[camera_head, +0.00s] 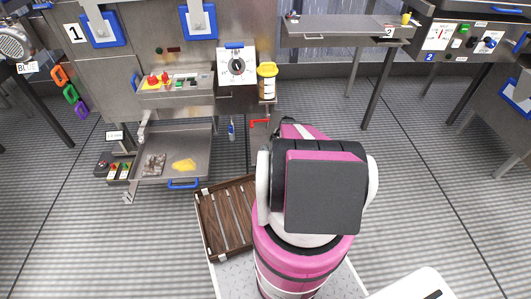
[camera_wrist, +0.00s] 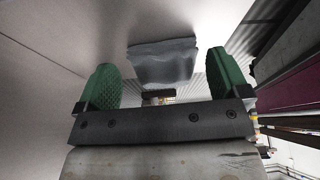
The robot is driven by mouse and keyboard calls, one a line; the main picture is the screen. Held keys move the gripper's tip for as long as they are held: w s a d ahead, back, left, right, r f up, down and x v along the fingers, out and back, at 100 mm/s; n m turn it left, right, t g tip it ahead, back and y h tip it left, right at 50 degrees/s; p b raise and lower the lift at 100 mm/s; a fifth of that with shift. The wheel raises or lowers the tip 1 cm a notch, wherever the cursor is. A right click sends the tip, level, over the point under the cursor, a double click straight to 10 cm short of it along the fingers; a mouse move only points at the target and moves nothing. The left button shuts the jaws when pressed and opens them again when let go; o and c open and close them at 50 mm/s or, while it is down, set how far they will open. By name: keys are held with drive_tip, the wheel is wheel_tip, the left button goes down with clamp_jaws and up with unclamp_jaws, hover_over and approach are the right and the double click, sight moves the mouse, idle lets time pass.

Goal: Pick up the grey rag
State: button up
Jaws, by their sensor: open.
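The grey rag (camera_wrist: 163,62) shows in the wrist view as a creased, folded cloth against a pale grey surface. It lies beyond the fingertips, roughly centred between them. My gripper (camera_wrist: 170,86) has two green ridged fingers spread wide with nothing held between them. The rag looks apart from both fingers; the exact distance is hard to judge. In the head view my arm hides the gripper. A crumpled grey-brown item (camera_head: 153,164) lies on the low metal tray at the left there; I cannot tell whether it is the same rag.
A yellow-lidded container (camera_head: 267,80) stands by the panel. A brown slatted crate (camera_head: 226,218) is left of my arm. A metal table (camera_head: 345,30) stands at the back. The floor at right is mostly clear.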

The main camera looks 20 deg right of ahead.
drive_tip(key=a, duration=0.3)
drive_tip(key=w+a, duration=0.1)
drive_tip(key=a, duration=0.1)
drive_tip(key=shift+a+f, duration=0.2)
drive_tip(key=shift+f, duration=0.4)
drive_tip(key=c, duration=1)
